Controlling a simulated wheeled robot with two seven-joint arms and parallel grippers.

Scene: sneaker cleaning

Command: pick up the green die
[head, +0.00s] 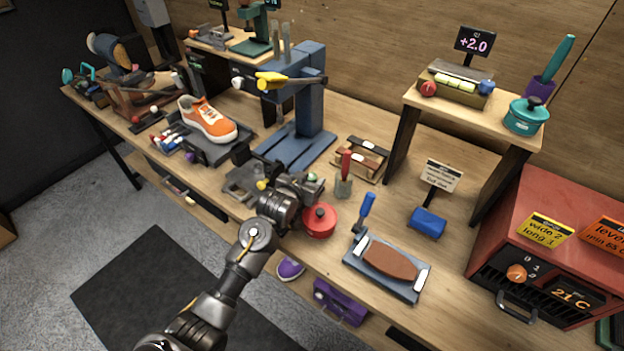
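I cannot make out a thing that is surely the green die. A small pale green rounded piece (312,178) shows just right of my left gripper, but I cannot tell what it is. My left gripper (256,170) is over the middle of the bench, above a grey metal fixture (240,184) with a small yellow knob (262,185). Its fingers blend with the dark parts there, so I cannot tell whether they are open or shut, or hold anything. My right gripper is out of view.
A red round pot (319,221) stands close right of my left gripper. A blue press (308,110) rises behind it. An orange sneaker (208,119) lies to the left. A blue-grey tray (404,284) with a brown sole and a red heater box (550,230) are on the right.

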